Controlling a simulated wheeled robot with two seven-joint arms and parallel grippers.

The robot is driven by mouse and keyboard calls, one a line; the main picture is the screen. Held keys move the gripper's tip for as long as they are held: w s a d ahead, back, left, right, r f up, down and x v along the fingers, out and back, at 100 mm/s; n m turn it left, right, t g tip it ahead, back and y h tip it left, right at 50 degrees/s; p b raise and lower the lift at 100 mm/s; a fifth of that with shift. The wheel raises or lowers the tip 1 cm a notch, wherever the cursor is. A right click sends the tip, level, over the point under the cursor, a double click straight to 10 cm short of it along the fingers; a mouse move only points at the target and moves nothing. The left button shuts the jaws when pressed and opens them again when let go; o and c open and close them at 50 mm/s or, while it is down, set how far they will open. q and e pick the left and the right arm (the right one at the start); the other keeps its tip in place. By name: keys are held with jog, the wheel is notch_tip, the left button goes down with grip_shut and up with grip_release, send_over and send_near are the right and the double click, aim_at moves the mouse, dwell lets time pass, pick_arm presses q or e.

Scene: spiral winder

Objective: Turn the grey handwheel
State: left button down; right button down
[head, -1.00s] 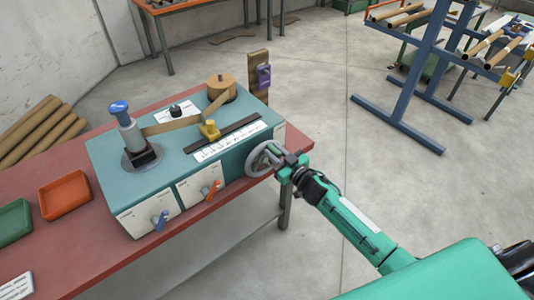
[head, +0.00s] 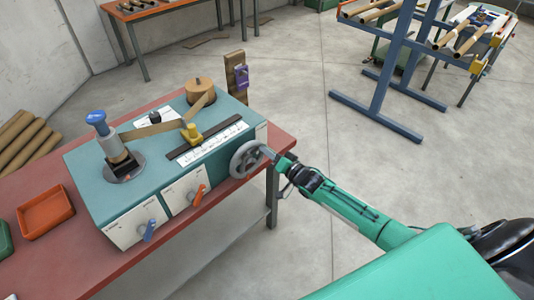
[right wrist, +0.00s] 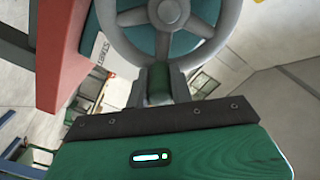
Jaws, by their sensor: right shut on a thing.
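The grey handwheel (head: 247,160) is on the right end of the teal winder (head: 188,160), above the table edge. In the right wrist view the handwheel (right wrist: 116,38) fills the top, with its hub and spokes showing. My right gripper (head: 269,154) is at the right side of the wheel's rim. In the right wrist view its grey fingers (right wrist: 159,78) are shut at the near part of the wheel, with a dark green piece between them. Exactly where they grip is partly hidden. My left gripper is out of view.
The winder stands on a red-topped table (head: 50,257) with an orange tray (head: 45,212). A blue rack (head: 385,70) stands farther right. The floor between is clear.

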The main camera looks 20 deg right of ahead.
jog(key=shift+d+f+m+b, duration=0.1)
jog(key=shift+f+m+b, duration=0.75)
jog(key=shift+m+b, duration=0.45)
jog(key=shift+a+f+m+b, duration=0.1)
jog(key=shift+f+m+b, duration=0.85)
jog(key=shift+m, duration=0.7)
jog(key=shift+d+f+m+b, duration=0.1)
jog(key=shift+f+m+b, duration=0.65)
jog(key=shift+m+b, duration=0.6)
jog(key=c, duration=1.2)
grip_release()
jog(key=shift+c, duration=0.2)
jog(key=b+v, duration=0.1)
jog(key=v, duration=1.2)
jog(key=shift+s+b, duration=0.35)
jog(key=shift+s, duration=0.05)
